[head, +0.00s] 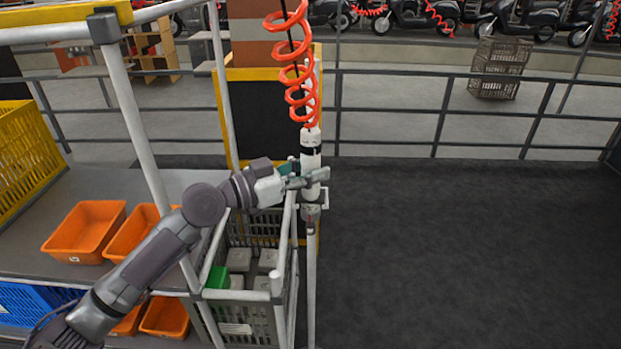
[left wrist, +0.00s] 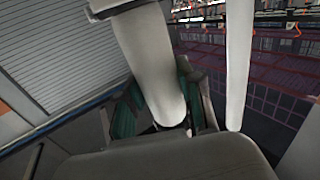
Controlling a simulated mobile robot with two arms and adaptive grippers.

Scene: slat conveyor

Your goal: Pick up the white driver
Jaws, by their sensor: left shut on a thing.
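The white driver (head: 311,150) hangs upright below a coiled orange hose (head: 299,75) in the head view. Its lower end is at a holder (head: 311,211) on top of a thin post; I cannot tell if it touches the holder. My left gripper (head: 309,180) is shut on the driver's body from the left. In the left wrist view the driver (left wrist: 155,65) shows as a large pale cylinder between the green-padded fingers (left wrist: 162,125). The fingertips are partly hidden behind it. My right gripper is in neither view.
Orange bins (head: 86,232) stand on a grey shelf at the left, with a yellow crate (head: 25,155) behind. A dark crate (head: 250,325) with white and green boxes is below the gripper. White frame posts stand close to my arm. The dark floor (head: 450,250) at the right is clear.

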